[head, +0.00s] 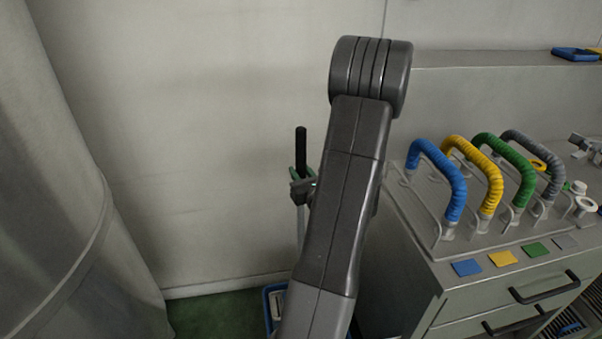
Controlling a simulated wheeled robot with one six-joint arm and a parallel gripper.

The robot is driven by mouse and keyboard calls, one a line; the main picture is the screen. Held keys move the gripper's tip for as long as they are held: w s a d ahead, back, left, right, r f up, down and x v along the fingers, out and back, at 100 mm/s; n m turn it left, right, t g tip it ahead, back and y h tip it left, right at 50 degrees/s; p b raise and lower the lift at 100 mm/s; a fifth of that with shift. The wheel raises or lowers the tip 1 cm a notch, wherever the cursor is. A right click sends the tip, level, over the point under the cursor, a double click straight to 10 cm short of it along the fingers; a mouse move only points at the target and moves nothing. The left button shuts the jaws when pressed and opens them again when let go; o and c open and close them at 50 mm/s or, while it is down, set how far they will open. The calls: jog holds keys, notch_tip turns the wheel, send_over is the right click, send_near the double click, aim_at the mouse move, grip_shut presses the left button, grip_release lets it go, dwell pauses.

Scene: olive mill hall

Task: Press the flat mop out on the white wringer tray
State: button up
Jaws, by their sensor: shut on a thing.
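A mop handle stands upright left of my arm, with a black grip (301,150) at its top and a pale pole (300,228) below. My gripper (301,187) is shut on the handle just under the black grip, partly hidden by my arm. A small green part shows beside the jaws. At the bottom edge, a blue-rimmed container (267,309) on the floor holds something whitish (279,299). I cannot tell whether this is the white wringer tray. My arm hides most of it, and the mop's flat head is not visible.
A grey cabinet (480,275) stands at right, with blue (440,180), yellow, green and grey hose-like handles on top and matching coloured squares in front. A pale rounded tank (70,180) is at left. A wall stands behind. Green floor (215,315) shows between.

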aim_at(303, 151)
jog(key=shift+f+b, duration=0.5)
jog(key=shift+b, duration=0.05)
jog(key=shift+r, duration=0.1)
dwell(0.6)
notch_tip(303, 151, up, 9)
jog(key=p, duration=0.6)
jog(key=shift+f, duration=0.2)
